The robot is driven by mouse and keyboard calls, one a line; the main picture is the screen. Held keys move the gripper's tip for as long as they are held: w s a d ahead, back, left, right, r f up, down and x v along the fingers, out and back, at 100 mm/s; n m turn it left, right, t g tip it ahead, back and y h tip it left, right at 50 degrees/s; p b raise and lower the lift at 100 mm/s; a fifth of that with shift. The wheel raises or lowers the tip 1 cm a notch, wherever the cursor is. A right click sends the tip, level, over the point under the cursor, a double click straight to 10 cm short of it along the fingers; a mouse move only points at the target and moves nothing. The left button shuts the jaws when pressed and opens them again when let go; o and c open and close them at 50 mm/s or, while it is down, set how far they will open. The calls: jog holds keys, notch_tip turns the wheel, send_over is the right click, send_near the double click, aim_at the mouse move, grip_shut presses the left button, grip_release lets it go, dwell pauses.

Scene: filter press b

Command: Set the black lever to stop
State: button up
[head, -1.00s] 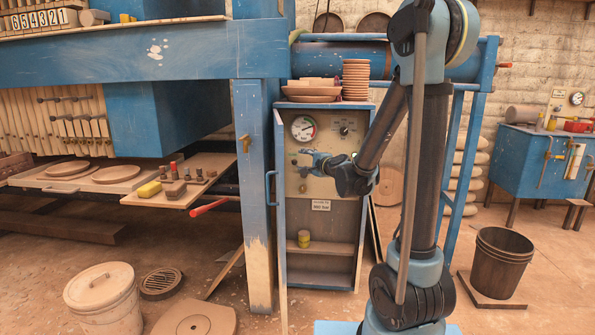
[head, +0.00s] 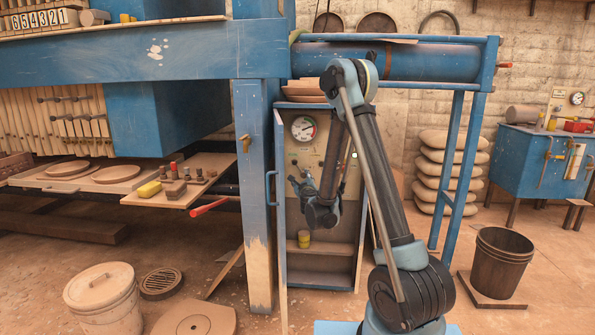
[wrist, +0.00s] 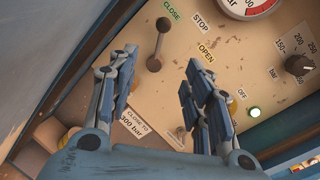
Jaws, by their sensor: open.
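The black lever (wrist: 157,46) is on the beige control panel in the wrist view. It has a rounded knob at each end, and its upper end points towards the CLOSE label (wrist: 172,11). The STOP label (wrist: 202,22) and the OPEN label (wrist: 207,50) lie to its right. My gripper (wrist: 161,60) is open and empty, with one finger on each side of the lever in the picture. The lever appears beyond the fingertips, and I see no contact. In the head view my gripper (head: 299,181) is in front of the panel; the lever is not clear there.
A pressure gauge (head: 303,129) is at the panel's top. A yellow tin (head: 304,238) stands on the cabinet shelf. The blue cabinet frame (head: 281,220) borders the panel at left.

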aim_at(299, 168)
jog(key=w+a, duration=0.1)
jog(key=w, duration=0.7)
jog(key=w+a, duration=0.2)
jog(key=w, duration=0.6)
jog(key=shift+w+a, duration=0.25)
jog(key=shift+w, duration=0.1)
jog(key=shift+c, duration=0.2)
grip_shut()
